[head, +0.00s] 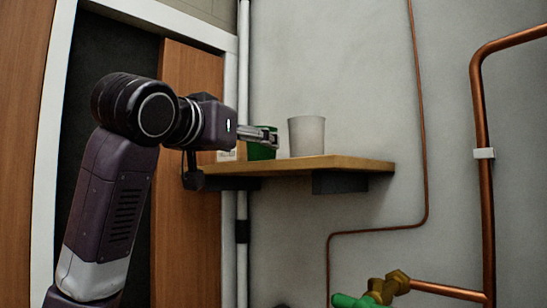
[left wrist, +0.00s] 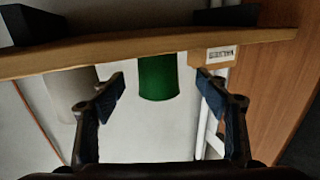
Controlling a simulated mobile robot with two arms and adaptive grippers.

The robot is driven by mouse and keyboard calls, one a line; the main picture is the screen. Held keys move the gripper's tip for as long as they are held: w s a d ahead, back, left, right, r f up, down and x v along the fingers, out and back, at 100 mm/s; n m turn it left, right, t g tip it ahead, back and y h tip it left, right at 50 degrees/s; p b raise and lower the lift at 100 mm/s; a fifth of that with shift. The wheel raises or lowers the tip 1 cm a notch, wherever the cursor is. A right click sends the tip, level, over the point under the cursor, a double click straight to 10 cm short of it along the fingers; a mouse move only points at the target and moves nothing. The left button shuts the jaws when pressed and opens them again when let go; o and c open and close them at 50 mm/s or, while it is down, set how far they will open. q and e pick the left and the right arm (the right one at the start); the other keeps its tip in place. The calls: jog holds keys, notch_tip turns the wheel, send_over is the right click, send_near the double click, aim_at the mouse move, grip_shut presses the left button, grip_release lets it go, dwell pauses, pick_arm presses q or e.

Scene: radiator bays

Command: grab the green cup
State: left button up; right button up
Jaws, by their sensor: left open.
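The green cup (head: 259,152) stands on the wooden wall shelf (head: 345,163), partly hidden behind my left gripper (head: 272,137) in the head view. In the left wrist view, where the scene appears upside down, the green cup (left wrist: 158,77) shows between the two open fingers, beyond their tips. The fingers hold nothing. I cannot tell the exact gap between the fingertips and the cup. My right gripper is not in view.
A pale grey cup (head: 307,137) stands right of the green cup, close to my fingers. A small labelled box (head: 227,156) is at the shelf's left end. A white pipe (head: 242,210) runs vertically behind. Copper pipes (head: 482,120) and a green-handled valve (head: 355,300) are on the right.

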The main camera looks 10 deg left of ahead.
pick_arm(q)
jog(key=shift+w+r+p, duration=0.15)
jog(key=shift+r+p, duration=0.3)
jog(key=shift+w+d+r+p, duration=0.2)
jog(key=shift+w+p, duration=0.2)
jog(key=shift+p, duration=0.4)
jog(key=shift+w+d+p, duration=0.15)
jog(key=shift+w+p, duration=0.35)
jog(key=shift+w, duration=0.05)
jog(key=w, duration=0.1)
jog(key=w+p, duration=0.2)
jog(key=w, duration=0.1)
jog(key=shift+d+f, duration=0.25)
jog(key=shift+d, duration=0.15)
jog(key=shift+c, duration=1.8)
jog(key=c, duration=0.7)
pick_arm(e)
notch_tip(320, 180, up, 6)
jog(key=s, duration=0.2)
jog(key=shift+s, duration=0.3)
